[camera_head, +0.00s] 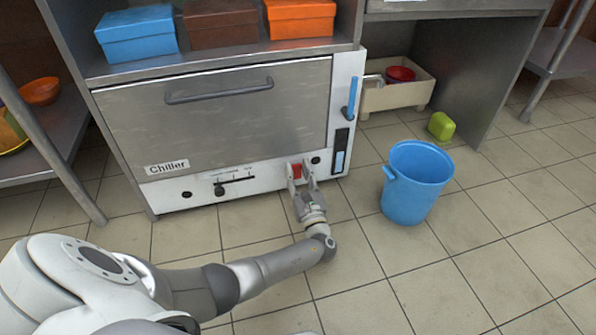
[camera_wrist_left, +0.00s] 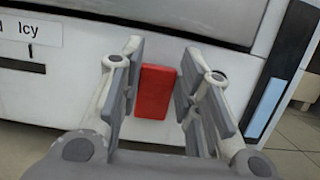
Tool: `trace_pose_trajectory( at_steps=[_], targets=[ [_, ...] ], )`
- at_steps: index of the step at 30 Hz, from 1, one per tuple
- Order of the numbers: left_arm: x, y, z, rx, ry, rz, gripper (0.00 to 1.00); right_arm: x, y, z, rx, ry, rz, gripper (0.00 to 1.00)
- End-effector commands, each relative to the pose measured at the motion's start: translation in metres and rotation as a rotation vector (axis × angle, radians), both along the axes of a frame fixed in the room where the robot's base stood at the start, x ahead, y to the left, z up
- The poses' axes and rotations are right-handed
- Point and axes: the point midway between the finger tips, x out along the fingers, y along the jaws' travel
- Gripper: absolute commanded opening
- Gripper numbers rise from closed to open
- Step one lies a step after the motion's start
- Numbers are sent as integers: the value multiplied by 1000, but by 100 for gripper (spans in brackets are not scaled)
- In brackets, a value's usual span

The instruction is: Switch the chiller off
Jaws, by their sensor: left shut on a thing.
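The chiller is a steel-fronted unit with a long grey handle; its door (camera_head: 240,115) is shut and a "Chiller" label (camera_head: 167,167) is at its lower left. A red switch block (camera_head: 296,170) sits on the white strip below the door, and it shows upright in the left wrist view (camera_wrist_left: 155,92). My left gripper (camera_head: 300,174) reaches the strip with one finger on each side of the red block, shut on it. The fingers hide part of the block in the head view. My right gripper is not in view.
A slider control (camera_head: 220,189) and black knobs are on the same strip. A blue upright handle (camera_head: 351,99) is at the right edge. A blue bucket (camera_head: 418,180) stands on the floor to the right. Coloured boxes (camera_head: 138,36) sit on the shelf above. Open tiled floor lies in front.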

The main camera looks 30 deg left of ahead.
Motion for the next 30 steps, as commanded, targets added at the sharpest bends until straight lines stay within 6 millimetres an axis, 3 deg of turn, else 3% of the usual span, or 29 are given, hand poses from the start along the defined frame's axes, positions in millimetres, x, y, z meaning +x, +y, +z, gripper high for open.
trace_pose_trajectory(
  at_steps=[20,21,25,30],
  targets=[
    [-2,-1,-3,73,-62,-4,8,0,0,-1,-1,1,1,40],
    [-2,-1,-3,73,-62,-4,37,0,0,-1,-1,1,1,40],
    [-2,-1,-3,73,-62,-4,54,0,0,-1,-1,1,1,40],
    [-2,-1,-3,73,-62,-4,54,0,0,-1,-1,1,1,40]
  ],
)
